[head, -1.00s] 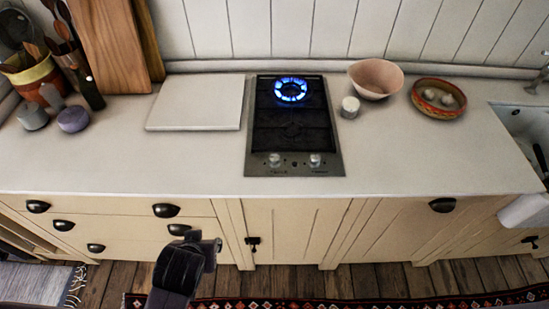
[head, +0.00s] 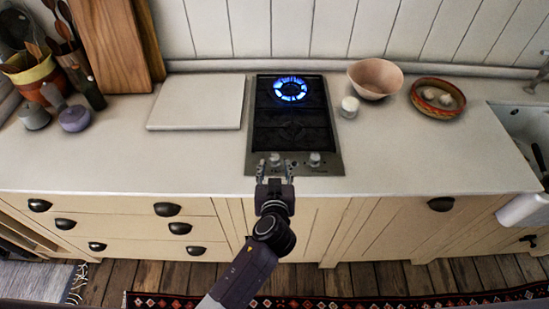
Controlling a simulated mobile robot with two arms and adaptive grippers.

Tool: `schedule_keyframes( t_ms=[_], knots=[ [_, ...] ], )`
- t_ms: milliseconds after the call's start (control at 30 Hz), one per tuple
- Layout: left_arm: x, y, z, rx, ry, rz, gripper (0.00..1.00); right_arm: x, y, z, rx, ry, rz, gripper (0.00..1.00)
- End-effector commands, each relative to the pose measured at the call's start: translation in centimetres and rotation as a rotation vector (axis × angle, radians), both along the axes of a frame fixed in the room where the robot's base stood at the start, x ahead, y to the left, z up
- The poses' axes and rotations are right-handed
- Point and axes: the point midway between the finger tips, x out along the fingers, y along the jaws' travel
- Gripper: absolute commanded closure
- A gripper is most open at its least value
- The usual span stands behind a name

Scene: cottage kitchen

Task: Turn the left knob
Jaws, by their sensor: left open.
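The left knob (head: 275,159) is a small round silver knob on the front strip of the two-burner gas hob (head: 258,139). The right knob (head: 315,159) sits beside it. The rear burner (head: 290,89) is lit with a blue flame; the front burner (head: 291,130) shows no flame. My left gripper (head: 275,168) is open at the front edge of the hob, pointing at the left knob. Its two fingers stand to either side of the knob, as seen from above. Whether they touch it, I cannot tell. My right gripper is out of view.
A pale board (head: 197,101) lies left of the hob. A small white jar (head: 349,107), a pink bowl (head: 375,79) and a patterned bowl (head: 437,98) stand to the right. The counter (head: 130,165) in front is clear. A sink (head: 528,125) is at the far right.

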Motion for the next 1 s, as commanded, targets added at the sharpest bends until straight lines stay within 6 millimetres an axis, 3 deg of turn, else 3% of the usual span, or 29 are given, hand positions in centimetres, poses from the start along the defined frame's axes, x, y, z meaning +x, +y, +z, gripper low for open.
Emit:
schedule_keyframes(
  t_ms=[300, 733, 1000],
  knots=[
    [3.4, 0.0, -1.3, 0.001, 0.001, 0.001, 0.60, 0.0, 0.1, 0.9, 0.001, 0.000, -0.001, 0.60],
    [4.1, 0.1, -1.7, -0.001, 0.001, 0.002, 0.60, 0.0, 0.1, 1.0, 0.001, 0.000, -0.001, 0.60],
    [4.1, 0.1, -1.7, -0.001, 0.001, 0.001, 0.87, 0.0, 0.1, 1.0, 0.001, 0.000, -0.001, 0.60]
  ],
)
